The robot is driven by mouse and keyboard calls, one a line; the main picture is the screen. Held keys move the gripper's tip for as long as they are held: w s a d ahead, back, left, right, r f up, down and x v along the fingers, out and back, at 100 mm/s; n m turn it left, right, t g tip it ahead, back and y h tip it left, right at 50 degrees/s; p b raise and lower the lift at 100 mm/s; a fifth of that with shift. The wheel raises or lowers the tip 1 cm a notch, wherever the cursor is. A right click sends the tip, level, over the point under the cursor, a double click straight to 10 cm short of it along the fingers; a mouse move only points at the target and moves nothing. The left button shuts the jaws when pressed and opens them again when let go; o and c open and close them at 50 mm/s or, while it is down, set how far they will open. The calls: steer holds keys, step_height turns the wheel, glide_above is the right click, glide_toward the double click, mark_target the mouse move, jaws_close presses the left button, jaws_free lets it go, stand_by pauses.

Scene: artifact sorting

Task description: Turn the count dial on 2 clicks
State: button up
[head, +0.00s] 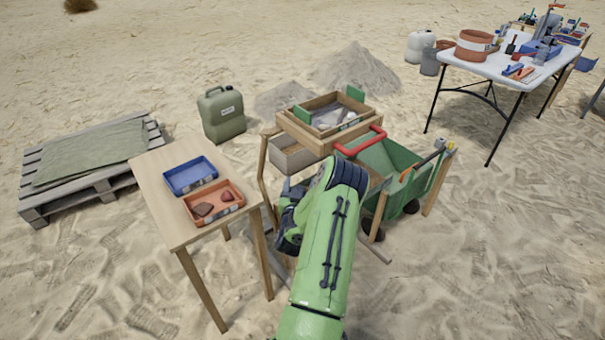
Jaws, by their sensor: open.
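I cannot make out the count dial for certain. A small grey and yellow fitting (449,146) sits on top of a wooden post at the right of the green cart, but it is too small to identify. My green arm reaches up the middle of the head view. My gripper (287,188) is at its far end, left of the forearm, in front of the wooden sieve stand. It is open, with nothing visible in it. My arm hides part of the stand and the cart.
A small wooden table (160,172) at left holds a blue tray (190,188) and an orange tray (240,200) with reddish sherds. The sieve box (290,120) and green cart (410,190) stand close to my arm. A white table (480,70) is back right. Foreground sand is clear.

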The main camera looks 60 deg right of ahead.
steer(key=shift+a+r, duration=0.1)
steer(key=c, duration=1)
steer(key=shift+o, duration=0.2)
steer(key=shift+r+p, duration=0.2)
steer(key=shift+p, duration=0.55)
